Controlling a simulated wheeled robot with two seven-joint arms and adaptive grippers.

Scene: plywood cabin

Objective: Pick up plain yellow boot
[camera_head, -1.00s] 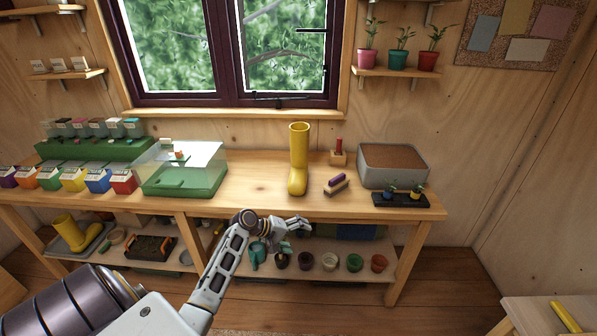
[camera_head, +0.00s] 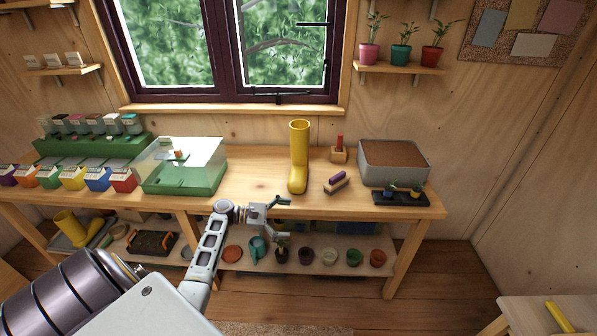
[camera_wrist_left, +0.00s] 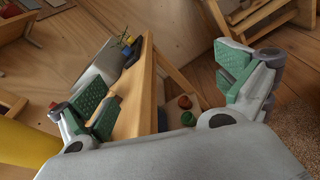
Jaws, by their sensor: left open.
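A plain yellow boot (camera_head: 299,160) stands upright on the wooden workbench in the head view, with its toe toward me. My left gripper (camera_head: 284,214) is open and empty at the bench's front edge, below and slightly left of the boot, and does not touch it. In the left wrist view the open fingers (camera_wrist_left: 165,88) are spread apart. A large yellow surface (camera_wrist_left: 20,145) at the left edge there looks like part of the boot; most of it is cut off. My right gripper is not in view.
Left of the boot is a clear-lidded green bin (camera_head: 184,165). To its right lie a purple-topped brush (camera_head: 336,182), a wooden block with a red peg (camera_head: 339,152) and a grey tray (camera_head: 394,163).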

